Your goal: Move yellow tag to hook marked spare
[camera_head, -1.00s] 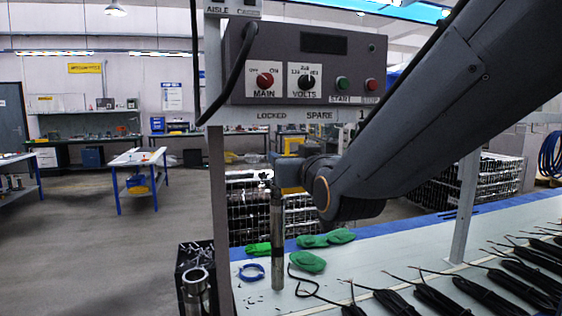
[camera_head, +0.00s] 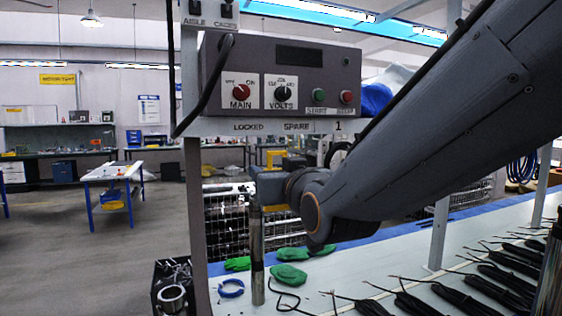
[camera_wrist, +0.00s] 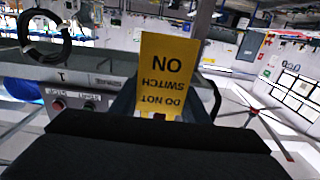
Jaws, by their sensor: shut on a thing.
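The yellow tag (camera_wrist: 168,75) shows upside down in the wrist view, printed "DO NOT SWITCH ON". My gripper (camera_wrist: 160,122) is shut on its lower edge in that picture. In the head view my gripper (camera_head: 266,188) is below the control panel's label strip, and the tag cannot be clearly told there. The strip carries the labels LOCKED, SPARE (camera_head: 298,126) and 1. My gripper is below and left of the SPARE label in the picture. The hooks themselves are too small or hidden to make out.
The grey control panel (camera_head: 275,75) has MAIN and VOLTS knobs and two buttons. A metal tube (camera_head: 257,262) stands upright close below my gripper in the picture. Green gloves (camera_head: 289,276), a blue ring (camera_head: 231,288) and several black cable bundles lie on the bench.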

